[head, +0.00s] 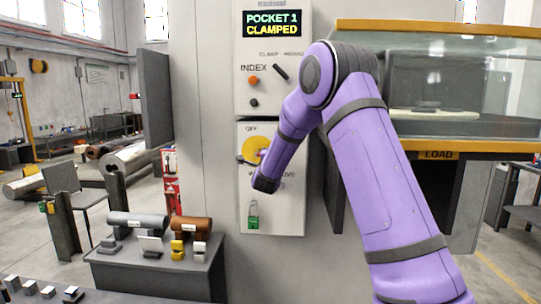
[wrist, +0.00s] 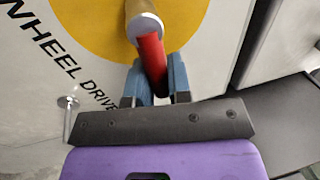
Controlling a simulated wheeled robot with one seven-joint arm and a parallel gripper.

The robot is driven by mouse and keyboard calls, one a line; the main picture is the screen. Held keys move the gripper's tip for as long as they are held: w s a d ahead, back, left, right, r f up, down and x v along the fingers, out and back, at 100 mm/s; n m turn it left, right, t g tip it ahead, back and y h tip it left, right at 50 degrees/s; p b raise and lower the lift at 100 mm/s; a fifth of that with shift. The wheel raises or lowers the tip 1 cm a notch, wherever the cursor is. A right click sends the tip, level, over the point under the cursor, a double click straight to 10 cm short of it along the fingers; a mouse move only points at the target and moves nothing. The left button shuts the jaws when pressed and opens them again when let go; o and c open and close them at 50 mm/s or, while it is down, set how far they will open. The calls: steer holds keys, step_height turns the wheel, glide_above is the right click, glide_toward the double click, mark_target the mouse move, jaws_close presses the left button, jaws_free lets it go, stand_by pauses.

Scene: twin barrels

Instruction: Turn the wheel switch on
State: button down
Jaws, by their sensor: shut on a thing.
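The wheel switch shows as a yellow disc (head: 256,147) on the grey cabinet panel in the head view. An "OFF" label stands above it, and my arm covers part of it. In the wrist view the yellow disc (wrist: 100,25) fills the top, with a pale round hub and a red handle (wrist: 150,52) reaching toward me. My gripper (wrist: 155,78) has its blue fingers on either side of the red handle and is shut on it. The lettering "WHEEL DRIVE" runs beside the disc. In the head view my fingers are hidden or too small to make out.
A green padlock (head: 253,214) hangs below the switch. An index lever (head: 280,72) and buttons sit above, under a "POCKET 1 CLAMPED" display (head: 271,23). A bench (head: 160,270) with metal parts stands lower left. A glass-sided enclosure (head: 460,85) is on the right.

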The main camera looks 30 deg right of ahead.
steer(key=shift+f, duration=0.15)
steer(key=c, duration=1.1)
jaws_free()
steer(key=v, duration=1.1)
steer(key=shift+w, duration=0.1)
